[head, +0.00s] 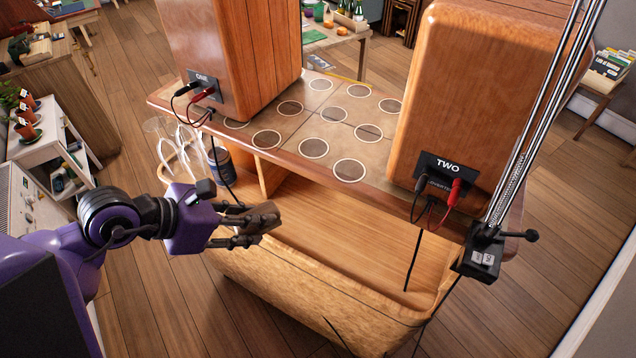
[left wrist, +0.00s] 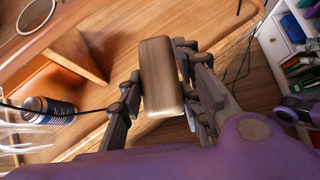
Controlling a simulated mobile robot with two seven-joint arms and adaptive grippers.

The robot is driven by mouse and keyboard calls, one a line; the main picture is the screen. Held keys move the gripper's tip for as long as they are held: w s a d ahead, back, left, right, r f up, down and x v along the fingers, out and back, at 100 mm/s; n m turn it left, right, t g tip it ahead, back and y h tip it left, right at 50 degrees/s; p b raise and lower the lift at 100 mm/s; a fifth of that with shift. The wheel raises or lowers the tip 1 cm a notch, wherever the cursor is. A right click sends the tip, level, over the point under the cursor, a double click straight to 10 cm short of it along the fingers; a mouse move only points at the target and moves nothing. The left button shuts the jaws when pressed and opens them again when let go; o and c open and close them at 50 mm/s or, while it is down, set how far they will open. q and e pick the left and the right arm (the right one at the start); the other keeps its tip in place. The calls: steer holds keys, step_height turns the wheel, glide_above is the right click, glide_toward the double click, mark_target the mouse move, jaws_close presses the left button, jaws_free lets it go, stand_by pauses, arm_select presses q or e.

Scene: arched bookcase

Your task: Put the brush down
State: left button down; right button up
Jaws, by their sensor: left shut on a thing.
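The brush (head: 263,216) is a brown wooden block in the head view. My left gripper (head: 245,225) is shut on it and holds it in the air in front of the wooden furniture's lower part. In the left wrist view the brush (left wrist: 161,75) sits between the dark fingers, with its plain wooden face towards the camera. Any bristles are hidden. My right gripper is in neither view.
Glassware and a dark can (head: 219,163) stand left. Thin cables hang down, and a metal stand (head: 520,140) rises at right.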

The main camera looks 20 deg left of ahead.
arm_select(q)
steer(key=shift+s+a+f, duration=0.2)
steer(key=shift+a+f, duration=0.05)
steer(key=shift+f, duration=0.25)
steer(key=shift+w+d+f, duration=0.25)
steer(key=shift+w+d, duration=0.2)
steer(key=shift+w, duration=0.1)
steer(key=shift+w+d+f, duration=0.2)
steer(key=shift+w+d, duration=0.25)
steer(key=shift+w, duration=0.1)
steer(key=x, duration=0.5)
steer(key=s+f+x, duration=0.1)
steer(key=x, duration=0.4)
steer(key=s+p+x, duration=0.1)
steer(key=x, duration=0.5)
steer(key=shift+s+d+f, duration=0.1)
steer(key=shift+d+f, duration=0.15)
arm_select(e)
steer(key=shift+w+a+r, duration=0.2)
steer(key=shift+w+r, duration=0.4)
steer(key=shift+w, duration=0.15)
arm_select(q)
steer(key=shift+f, duration=0.5)
steer(key=c, duration=1.3)
jaws_free()
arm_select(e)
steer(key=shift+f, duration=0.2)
